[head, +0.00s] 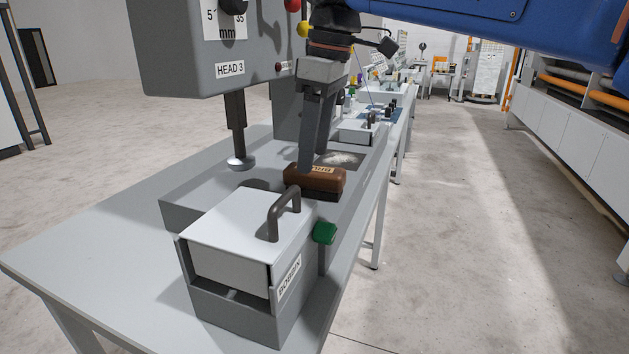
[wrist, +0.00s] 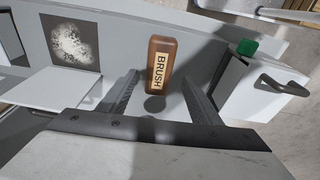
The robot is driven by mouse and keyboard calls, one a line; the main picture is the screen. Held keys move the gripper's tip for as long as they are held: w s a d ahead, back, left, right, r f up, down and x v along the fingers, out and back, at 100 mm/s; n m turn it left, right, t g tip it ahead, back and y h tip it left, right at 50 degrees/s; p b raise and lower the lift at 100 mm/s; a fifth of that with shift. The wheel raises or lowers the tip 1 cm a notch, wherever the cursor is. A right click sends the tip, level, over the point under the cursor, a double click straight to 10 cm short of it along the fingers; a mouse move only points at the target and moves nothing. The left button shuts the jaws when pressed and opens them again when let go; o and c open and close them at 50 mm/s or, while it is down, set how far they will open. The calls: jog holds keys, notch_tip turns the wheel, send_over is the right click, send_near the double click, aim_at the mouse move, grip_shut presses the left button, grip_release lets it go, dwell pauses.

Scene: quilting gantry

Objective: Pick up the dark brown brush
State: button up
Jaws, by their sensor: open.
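The dark brown brush (head: 327,181) lies on the grey bench behind the bobbin box in the head view. In the wrist view the brush (wrist: 163,59) shows a tan label reading BRUSH. My gripper (head: 308,163) is above it, pointing down, and one finger covers part of the brush's left end in the head view. In the wrist view my gripper (wrist: 162,88) is open, its two fingers apart with the near end of the brush between them in the picture. I cannot tell whether any finger touches it. Nothing is held.

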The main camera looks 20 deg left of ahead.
aim_at(315, 168)
notch_tip(315, 168, down, 4)
jog(key=shift+d+r, duration=0.1)
jog(key=shift+r, duration=0.15)
jog(key=shift+w+f, duration=0.1)
jog(key=shift+f, duration=0.55)
jog(key=c, duration=1.2)
jog(key=shift+r, duration=0.15)
notch_tip(315, 168, up, 10)
jog(key=shift+f, duration=0.1)
